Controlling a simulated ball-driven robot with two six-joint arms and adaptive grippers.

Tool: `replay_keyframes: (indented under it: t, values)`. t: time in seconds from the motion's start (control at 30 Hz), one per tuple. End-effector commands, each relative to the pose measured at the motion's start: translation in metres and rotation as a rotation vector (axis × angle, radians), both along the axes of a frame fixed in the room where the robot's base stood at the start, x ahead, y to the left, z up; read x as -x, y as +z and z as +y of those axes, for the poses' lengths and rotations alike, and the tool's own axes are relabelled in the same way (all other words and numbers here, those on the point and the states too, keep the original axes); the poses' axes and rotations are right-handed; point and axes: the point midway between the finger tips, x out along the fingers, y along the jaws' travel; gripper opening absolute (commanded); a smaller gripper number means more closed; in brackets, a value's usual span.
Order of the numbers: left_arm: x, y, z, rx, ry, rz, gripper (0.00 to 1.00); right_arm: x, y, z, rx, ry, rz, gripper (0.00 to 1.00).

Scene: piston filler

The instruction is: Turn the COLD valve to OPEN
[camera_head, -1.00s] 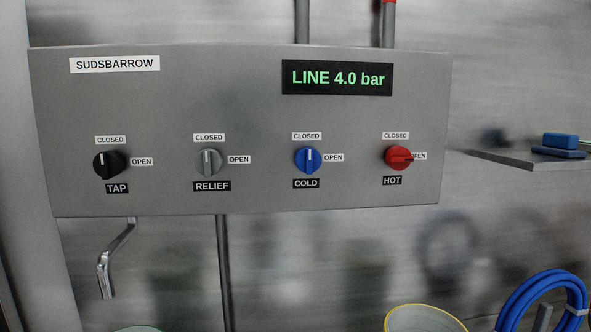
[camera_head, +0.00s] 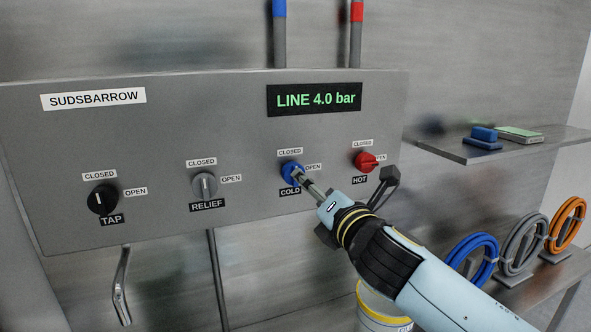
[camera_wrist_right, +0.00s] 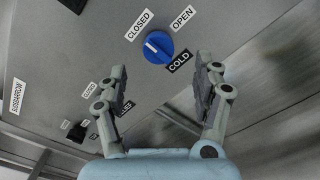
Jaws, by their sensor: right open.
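The blue COLD valve knob (camera_head: 291,171) is on the grey panel, with CLOSED above it and OPEN to its right. In the wrist view the knob (camera_wrist_right: 158,46) shows its white mark toward the CLOSED label (camera_wrist_right: 139,24), away from the OPEN label (camera_wrist_right: 183,19). My right gripper (camera_head: 308,184) reaches in from the lower right and partly covers the knob in the head view. In the wrist view its fingers (camera_wrist_right: 165,82) are spread apart and empty, with the knob ahead of the gap. Contact cannot be told. My left gripper is out of view.
The red HOT knob (camera_head: 366,162) is close on the right, pointing toward OPEN. The RELIEF knob (camera_head: 204,186) and TAP knob (camera_head: 102,199) are to the left, both pointing toward CLOSED. A shelf (camera_head: 455,151), coiled hoses (camera_head: 474,258) and a yellow-rimmed bucket (camera_head: 372,304) are at right.

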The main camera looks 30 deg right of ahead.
Motion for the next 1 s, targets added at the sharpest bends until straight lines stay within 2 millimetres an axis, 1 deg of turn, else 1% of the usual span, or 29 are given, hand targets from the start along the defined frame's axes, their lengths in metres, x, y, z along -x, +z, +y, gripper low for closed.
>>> replay_keyframes:
  t: [0.03,0.2,0.3,0.4,0.57,0.8,0.87,1.0]
  values:
    - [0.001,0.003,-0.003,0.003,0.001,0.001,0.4,-0.011,0.003,-0.002,0.001,-0.001,-0.003,0.68]
    - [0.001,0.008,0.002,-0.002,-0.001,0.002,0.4,-0.045,0.002,-0.011,0.0,-0.001,-0.002,0.68]
    - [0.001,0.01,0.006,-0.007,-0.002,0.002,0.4,-0.061,0.002,-0.015,-0.002,0.0,-0.002,0.68]
    - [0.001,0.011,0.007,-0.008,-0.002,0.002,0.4,-0.073,0.001,-0.017,-0.003,0.0,-0.002,0.68]
    - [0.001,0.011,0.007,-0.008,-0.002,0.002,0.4,-0.082,0.0,-0.019,-0.003,0.001,-0.001,0.68]
    - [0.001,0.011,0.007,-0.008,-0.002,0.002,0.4,-0.082,0.0,-0.019,-0.003,0.001,-0.001,0.68]
    - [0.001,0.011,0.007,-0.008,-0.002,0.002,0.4,-0.082,0.0,-0.019,-0.003,0.001,-0.001,0.61]
    - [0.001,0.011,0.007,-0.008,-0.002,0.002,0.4,-0.082,0.0,-0.019,-0.003,0.001,-0.001,0.43]
